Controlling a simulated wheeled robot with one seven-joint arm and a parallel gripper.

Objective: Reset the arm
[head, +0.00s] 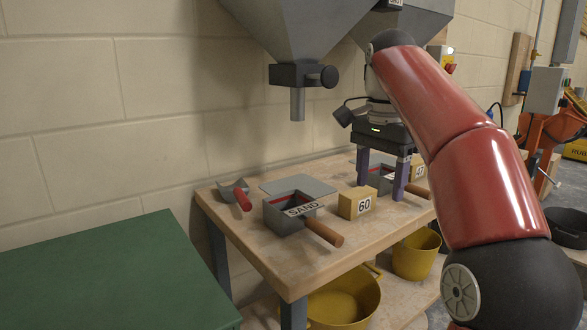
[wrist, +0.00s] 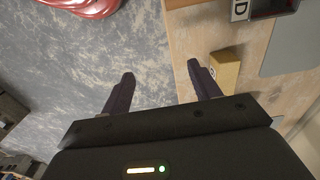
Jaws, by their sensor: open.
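My red arm (head: 450,130) reaches from the lower right up and over the wooden bench (head: 290,262). My gripper (head: 382,192) points down with its two dark purple fingers apart, in front of a second grey box, which they partly hide. In the wrist view my gripper (wrist: 160,72) is also open, with nothing between the fingers. Past them lie the bench edge and the grey floor (wrist: 85,75). The yellow block marked 60 (head: 357,205) stands left of the fingers in the head view; it also shows beside the right finger in the wrist view (wrist: 227,72).
A grey box labelled SAND (head: 283,218) with a wooden handle sits on the bench, near a red-handled scoop (head: 238,195). Grey hoppers (head: 305,35) hang above. Yellow tubs (head: 343,303) stand below. A green surface (head: 120,270) is at left.

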